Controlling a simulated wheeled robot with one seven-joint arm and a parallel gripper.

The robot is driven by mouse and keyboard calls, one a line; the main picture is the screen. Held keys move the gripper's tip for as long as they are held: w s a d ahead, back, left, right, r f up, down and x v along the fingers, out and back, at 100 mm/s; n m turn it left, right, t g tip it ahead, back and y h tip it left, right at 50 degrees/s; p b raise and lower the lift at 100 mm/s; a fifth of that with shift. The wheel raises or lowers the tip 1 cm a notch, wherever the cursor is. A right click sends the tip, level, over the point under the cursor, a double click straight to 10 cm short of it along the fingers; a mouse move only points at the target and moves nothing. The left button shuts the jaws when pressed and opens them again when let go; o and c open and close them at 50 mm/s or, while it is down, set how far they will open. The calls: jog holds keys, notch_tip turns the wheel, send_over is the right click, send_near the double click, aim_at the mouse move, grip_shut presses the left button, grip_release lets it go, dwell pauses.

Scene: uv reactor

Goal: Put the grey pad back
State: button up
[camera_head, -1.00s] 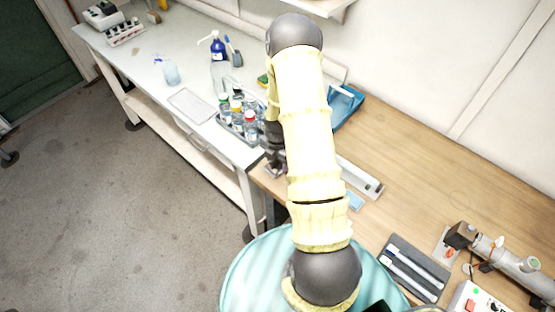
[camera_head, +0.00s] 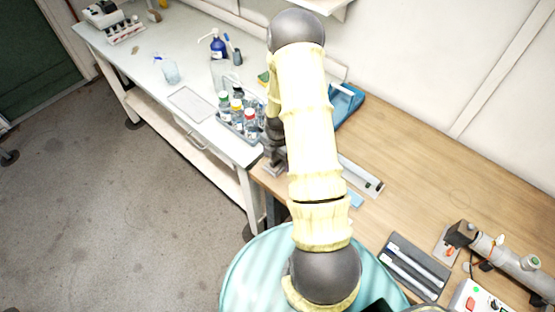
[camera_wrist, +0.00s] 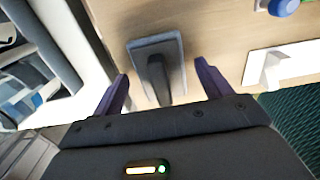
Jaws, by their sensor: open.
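The grey pad (camera_wrist: 150,46) is a dark grey rectangular plate with an upright grip on top, seen in the wrist view. It sits on the wooden bench top. My gripper (camera_wrist: 161,70) is open, with one finger to either side of the pad's grip, and its fingers look clear of it.
A tray of capped bottles (camera_head: 238,118) stands close by on the white bench (camera_head: 150,75). A white block with a raised handle (camera_wrist: 275,68) is right of the pad.

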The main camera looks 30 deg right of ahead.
aim_at(276, 159)
notch_tip(276, 159, up, 11)
jog(key=b, duration=0.2)
jog(key=shift+r+b, duration=0.15)
jog(key=shift+b, duration=0.15)
dwell(0.4)
jog(key=s+a+r+m+t, duration=0.1)
jog(key=s+a+r+m, duration=0.4)
jog(key=m, duration=0.6)
jog(key=s+a+r+m+t, duration=0.1)
jog(key=s+a+r+m, duration=0.5)
jog(key=m, duration=0.5)
jog(key=s+a, duration=0.1)
jog(key=a, duration=0.1)
jog(key=shift+s+a+t, duration=0.3)
jog(key=shift+a, duration=0.05)
